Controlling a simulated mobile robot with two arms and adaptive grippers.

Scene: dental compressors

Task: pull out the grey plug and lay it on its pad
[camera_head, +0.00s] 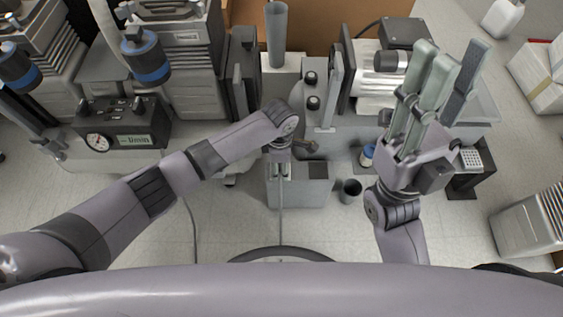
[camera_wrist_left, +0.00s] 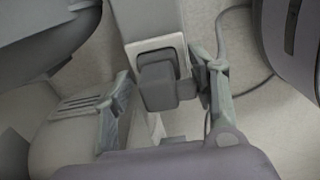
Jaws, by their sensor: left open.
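The grey plug (camera_wrist_left: 158,84) is a dark block seated in a light-framed socket (camera_wrist_left: 155,50) in the left wrist view. My left gripper (camera_wrist_left: 163,98) is open, with one finger on either side of the plug. The right finger is close beside it; I cannot tell whether they touch. The left finger stands clear. In the head view my left gripper (camera_head: 281,168) points down beside a grey box, and the plug is not clearly visible. My right gripper (camera_head: 448,70) is raised at the right, with nothing visible in it. I cannot make out the plug's pad for certain.
A grey box (camera_head: 300,194) with a dark square on top stands by my left gripper. A dark cup (camera_head: 350,190) is right of it. A gauge unit (camera_head: 122,134) stands at the left, and compressor machinery fills the back. A cable (camera_wrist_left: 235,45) loops right of the socket.

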